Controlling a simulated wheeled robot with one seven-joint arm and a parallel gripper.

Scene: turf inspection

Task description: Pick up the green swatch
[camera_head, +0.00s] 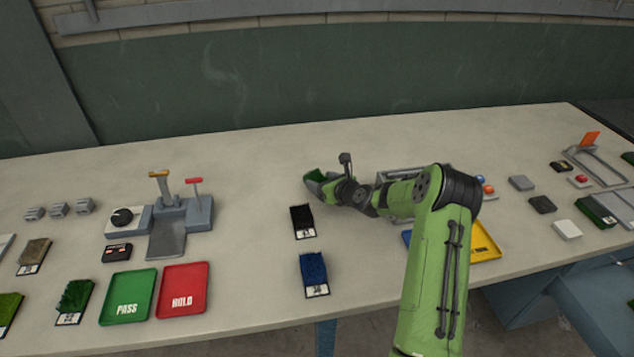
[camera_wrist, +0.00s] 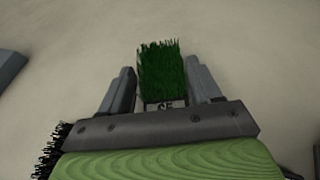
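The green swatch (camera_wrist: 162,72) is a block of dark green turf with a white label on its near edge. In the wrist view it stands between the two fingers of my gripper (camera_wrist: 161,85), with very little room on either side. I cannot tell whether the fingers touch it, or whether it rests on the table. In the head view my gripper (camera_head: 326,183) is low over the middle of the table, with green turf (camera_head: 315,175) at its tip. Another green swatch (camera_head: 75,295) lies at the left front.
A black swatch (camera_head: 302,221) and a blue swatch (camera_head: 314,272) lie in front of my gripper. A green PASS tray (camera_head: 128,297), a red HOLD tray (camera_head: 183,290) and a lever unit (camera_head: 170,225) stand left. The table behind my gripper is clear.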

